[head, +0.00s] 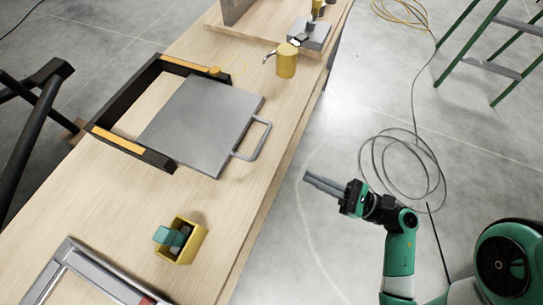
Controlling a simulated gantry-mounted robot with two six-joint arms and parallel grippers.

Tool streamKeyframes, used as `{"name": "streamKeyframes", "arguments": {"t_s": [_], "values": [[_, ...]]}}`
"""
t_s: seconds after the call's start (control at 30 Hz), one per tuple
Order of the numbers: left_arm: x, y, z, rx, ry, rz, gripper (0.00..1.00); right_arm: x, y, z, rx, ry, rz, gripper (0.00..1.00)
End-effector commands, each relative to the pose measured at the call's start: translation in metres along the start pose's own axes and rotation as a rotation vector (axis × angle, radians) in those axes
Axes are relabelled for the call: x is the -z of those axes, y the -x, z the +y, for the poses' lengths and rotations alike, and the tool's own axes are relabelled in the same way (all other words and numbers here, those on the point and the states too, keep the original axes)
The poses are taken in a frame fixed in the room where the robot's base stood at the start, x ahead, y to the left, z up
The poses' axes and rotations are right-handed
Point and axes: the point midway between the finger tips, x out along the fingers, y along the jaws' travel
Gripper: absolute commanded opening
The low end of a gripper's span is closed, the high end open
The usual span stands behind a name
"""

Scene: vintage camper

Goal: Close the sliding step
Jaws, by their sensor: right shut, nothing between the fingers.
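The sliding step is a flat grey plate (205,118) with a looped metal handle (257,138) on its right side. It lies on the wooden bench and sticks out of a black frame (133,147) with yellow-orange strips. My right gripper (318,184) is shut and empty, over the floor to the right of the bench, apart from the handle. Its fingers point left toward the bench. My left gripper does not show.
A yellow box (181,241) with teal and dark items stands on the bench near the front. A yellow mug (286,62) is behind the handle. A metal frame (88,277) lies front left. Coiled cable (402,165) and a green ladder (487,64) are on the floor at right.

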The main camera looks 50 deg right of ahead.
Motion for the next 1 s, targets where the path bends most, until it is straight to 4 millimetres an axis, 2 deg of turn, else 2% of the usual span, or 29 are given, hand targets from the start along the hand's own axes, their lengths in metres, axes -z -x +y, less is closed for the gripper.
{"name": "streamKeyframes", "arguments": {"t_s": [0.37,0.63,0.8,1.0], "values": [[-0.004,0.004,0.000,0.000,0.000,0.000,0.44,0.000,-0.052,0.003,-0.011,0.002,-0.002,0.00],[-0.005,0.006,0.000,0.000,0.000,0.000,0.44,-0.001,-0.098,0.002,-0.007,0.003,-0.004,0.00],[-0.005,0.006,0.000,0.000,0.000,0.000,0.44,0.000,-0.111,0.000,-0.002,0.000,-0.002,0.00],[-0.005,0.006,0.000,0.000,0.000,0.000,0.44,0.000,-0.113,0.000,0.001,0.001,-0.001,0.00]]}}
